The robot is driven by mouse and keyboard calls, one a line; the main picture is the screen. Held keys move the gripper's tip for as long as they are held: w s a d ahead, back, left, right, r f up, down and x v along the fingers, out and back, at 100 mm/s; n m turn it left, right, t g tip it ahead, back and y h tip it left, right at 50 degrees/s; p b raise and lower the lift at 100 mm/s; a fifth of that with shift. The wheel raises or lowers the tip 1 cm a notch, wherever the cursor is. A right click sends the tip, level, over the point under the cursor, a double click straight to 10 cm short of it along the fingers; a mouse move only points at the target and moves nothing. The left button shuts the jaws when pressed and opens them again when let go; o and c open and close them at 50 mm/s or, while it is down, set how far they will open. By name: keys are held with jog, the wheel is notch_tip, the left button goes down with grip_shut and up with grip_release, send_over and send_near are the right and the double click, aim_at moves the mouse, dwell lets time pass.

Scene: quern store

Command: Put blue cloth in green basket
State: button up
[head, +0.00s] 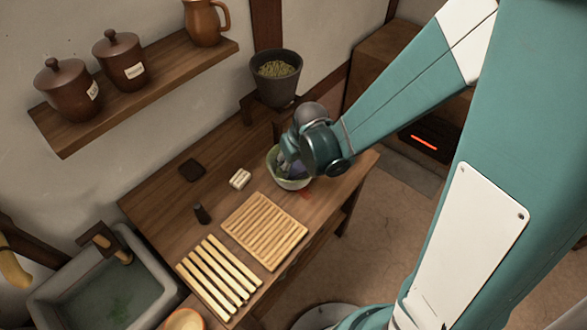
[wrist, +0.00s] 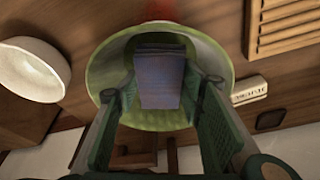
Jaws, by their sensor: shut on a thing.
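The green basket (head: 291,182) stands near the right end of the wooden table. In the wrist view the green basket (wrist: 101,72) is round, with its rim around the blue cloth (wrist: 162,78). In the head view a little of the blue cloth (head: 297,169) shows at the basket's mouth, mostly hidden by my arm. My gripper (wrist: 160,105) is shut on the blue cloth, with a finger on each side of it. The cloth is at the basket's opening; I cannot tell whether it touches the bottom.
A slatted wooden board (head: 264,230) and pale slats (head: 217,277) lie at the table's front.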

jog(key=shift+f, duration=1.2)
jog(key=shift+f+b, duration=0.15)
jog(key=shift+b, duration=0.3)
jog(key=o, duration=0.6)
jog(key=shift+r, duration=0.2)
jog(key=shift+p+v, duration=1.85)
jog(key=shift+v, duration=4.15)
jog(key=shift+r, duration=0.1)
